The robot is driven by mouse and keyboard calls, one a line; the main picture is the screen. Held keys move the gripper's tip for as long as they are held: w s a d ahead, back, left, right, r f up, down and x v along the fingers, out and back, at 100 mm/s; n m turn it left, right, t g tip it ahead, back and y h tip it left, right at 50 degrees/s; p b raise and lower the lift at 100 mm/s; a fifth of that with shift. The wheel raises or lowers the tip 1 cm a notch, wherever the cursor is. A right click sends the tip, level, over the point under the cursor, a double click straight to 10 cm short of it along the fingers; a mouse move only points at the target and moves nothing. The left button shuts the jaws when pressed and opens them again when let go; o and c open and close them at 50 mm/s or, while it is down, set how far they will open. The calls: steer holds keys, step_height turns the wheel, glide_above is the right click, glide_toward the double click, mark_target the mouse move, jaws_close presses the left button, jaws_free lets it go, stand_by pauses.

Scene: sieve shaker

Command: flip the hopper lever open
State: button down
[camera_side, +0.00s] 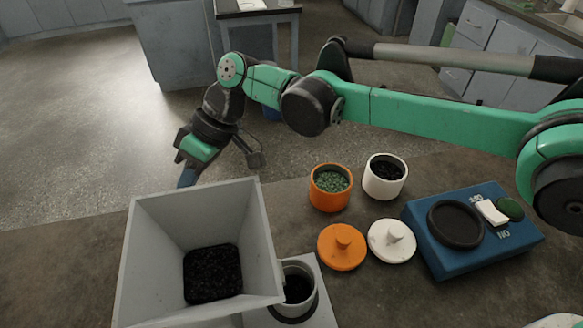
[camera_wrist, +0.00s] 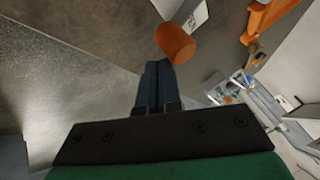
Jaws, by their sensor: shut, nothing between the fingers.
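The grey square hopper (camera_side: 150,240) stands at the front left in the side view, with dark grains in its bottom. My gripper (camera_side: 187,179) points down just behind the hopper's far rim; its lower tips are partly hidden there. In the wrist view its blue fingers (camera_wrist: 157,68) are together and empty. A short orange cylinder (camera_wrist: 176,43) is just beyond the fingertips, close to or touching them; I cannot tell which. It may be the lever's knob. No lever shows in the side view, where the hopper hides that area.
A grey cup (camera_side: 300,272) stands beside the hopper. An orange pot (camera_side: 331,198) with green grains and a white pot (camera_side: 385,188) with dark contents stand right of it, their orange lid (camera_side: 342,259) and white lid (camera_side: 391,252) in front.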

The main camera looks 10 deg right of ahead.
steer(key=shift+s+d, duration=0.45)
steer(key=shift+s, duration=0.2)
steer(key=w+d+r, duration=0.6)
steer(key=d+r, duration=0.2)
steer(key=shift+w+d, duration=0.15)
steer(key=shift+w, duration=0.1)
steer(key=shift+r, duration=0.1)
